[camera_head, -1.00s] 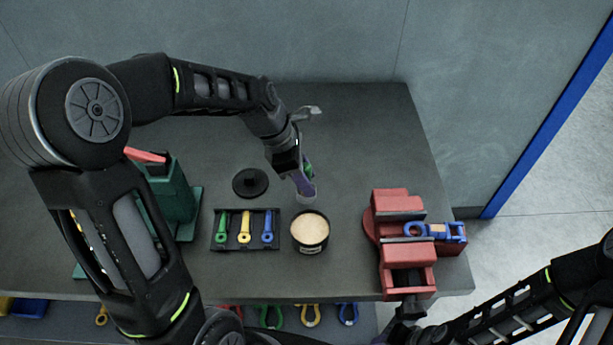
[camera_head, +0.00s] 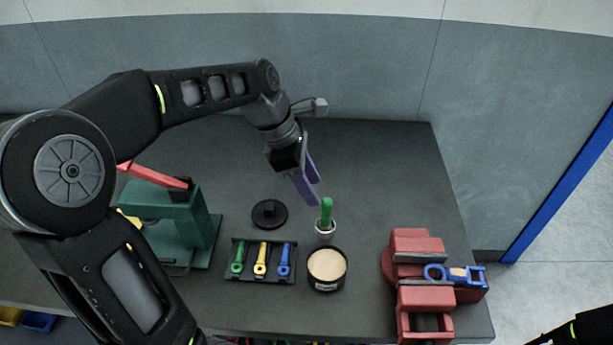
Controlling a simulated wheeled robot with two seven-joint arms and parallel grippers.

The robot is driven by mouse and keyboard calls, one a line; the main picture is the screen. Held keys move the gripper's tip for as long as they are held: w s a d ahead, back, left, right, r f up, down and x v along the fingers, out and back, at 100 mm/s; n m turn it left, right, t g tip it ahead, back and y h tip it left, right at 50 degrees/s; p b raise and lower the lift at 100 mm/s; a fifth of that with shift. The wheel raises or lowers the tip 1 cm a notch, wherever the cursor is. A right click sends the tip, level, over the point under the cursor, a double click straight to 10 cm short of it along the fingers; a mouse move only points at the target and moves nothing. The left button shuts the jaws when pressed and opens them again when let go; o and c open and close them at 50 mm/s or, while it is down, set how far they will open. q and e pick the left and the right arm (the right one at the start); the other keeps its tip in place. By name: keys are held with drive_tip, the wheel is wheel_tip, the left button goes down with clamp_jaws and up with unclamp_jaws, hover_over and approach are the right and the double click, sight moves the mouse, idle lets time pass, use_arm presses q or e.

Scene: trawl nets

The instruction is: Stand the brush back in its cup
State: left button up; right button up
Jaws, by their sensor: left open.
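My left gripper (camera_head: 312,192) has purple fingers and is open and empty. It is above and to the left of the handle in the picture, apart from it. My right gripper is out of view; only a bit of that arm shows at the lower right.
A round tin (camera_head: 327,266) stands just in front of the cup. A black tray (camera_head: 262,275) with green, yellow and blue tools and a black round lid (camera_head: 269,214) lie to the left. A green press (camera_head: 172,222) and red vise (camera_head: 422,270) flank them. The bench's back is clear.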

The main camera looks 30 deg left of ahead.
use_arm(q)
drive_tip(key=shift+v, duration=1.1)
